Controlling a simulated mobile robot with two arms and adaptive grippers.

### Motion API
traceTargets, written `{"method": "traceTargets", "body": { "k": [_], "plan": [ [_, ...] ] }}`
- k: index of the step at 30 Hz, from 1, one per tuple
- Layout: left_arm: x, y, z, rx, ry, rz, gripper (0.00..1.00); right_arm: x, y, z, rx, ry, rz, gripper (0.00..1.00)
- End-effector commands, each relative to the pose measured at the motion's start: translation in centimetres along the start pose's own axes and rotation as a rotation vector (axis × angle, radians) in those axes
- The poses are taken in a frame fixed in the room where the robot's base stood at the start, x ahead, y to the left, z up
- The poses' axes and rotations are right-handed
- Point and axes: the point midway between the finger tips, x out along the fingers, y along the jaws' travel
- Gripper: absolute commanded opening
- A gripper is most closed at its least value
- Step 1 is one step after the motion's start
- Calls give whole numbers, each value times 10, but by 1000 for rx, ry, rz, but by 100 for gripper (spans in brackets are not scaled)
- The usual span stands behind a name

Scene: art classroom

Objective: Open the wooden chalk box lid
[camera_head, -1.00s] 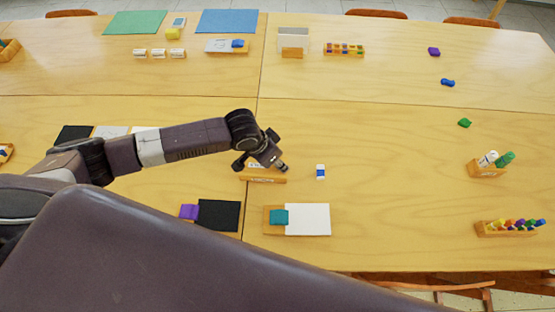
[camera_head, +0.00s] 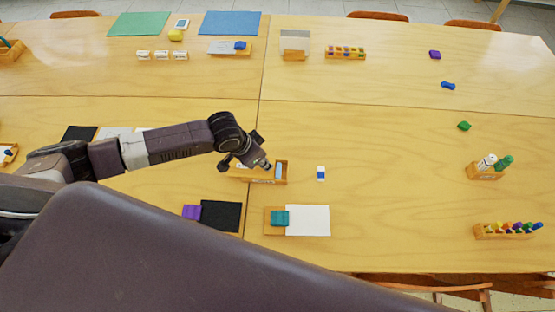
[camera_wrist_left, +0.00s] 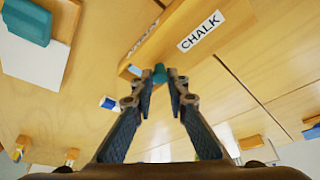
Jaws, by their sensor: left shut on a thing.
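The wooden chalk box (camera_head: 284,172) lies on the near table, its right end uncovered with a pale blue piece (camera_head: 278,170) visible inside. The lid shows in the left wrist view with a white CHALK label (camera_wrist_left: 200,31) and is shifted left along the box. A teal knob (camera_wrist_left: 160,72) sits at the lid's end. My left gripper (camera_wrist_left: 160,79) is shut on this knob; in the head view the gripper (camera_head: 266,165) is above the box and partly hides the lid. My right gripper is not in view.
A small blue and white block (camera_head: 321,173) stands right of the box. A board with a teal eraser (camera_head: 280,218) lies in front, and a black board (camera_head: 221,216) lies front left. Marker holders (camera_head: 485,172) stand far right. The table between is clear.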

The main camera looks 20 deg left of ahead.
Motion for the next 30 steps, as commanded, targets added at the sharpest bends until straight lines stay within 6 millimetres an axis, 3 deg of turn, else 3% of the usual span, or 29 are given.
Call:
{"method": "traceTargets", "body": {
  "k": [3,9,22,23,24,27,30],
  "plan": [
    [-15,-29,27,-4,-9,-6,0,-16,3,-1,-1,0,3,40],
    [-24,-60,56,-1,-6,-3,0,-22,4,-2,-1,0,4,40],
    [-27,-69,62,0,1,-3,0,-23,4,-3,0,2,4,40],
    [-27,-69,62,0,1,-3,15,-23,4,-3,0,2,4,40],
    [-27,-69,62,1,1,-3,19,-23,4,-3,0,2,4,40],
    [-27,-69,62,1,1,-3,30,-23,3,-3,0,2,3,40],
    [-27,-69,62,1,0,-3,32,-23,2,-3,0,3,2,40]
  ]
}}
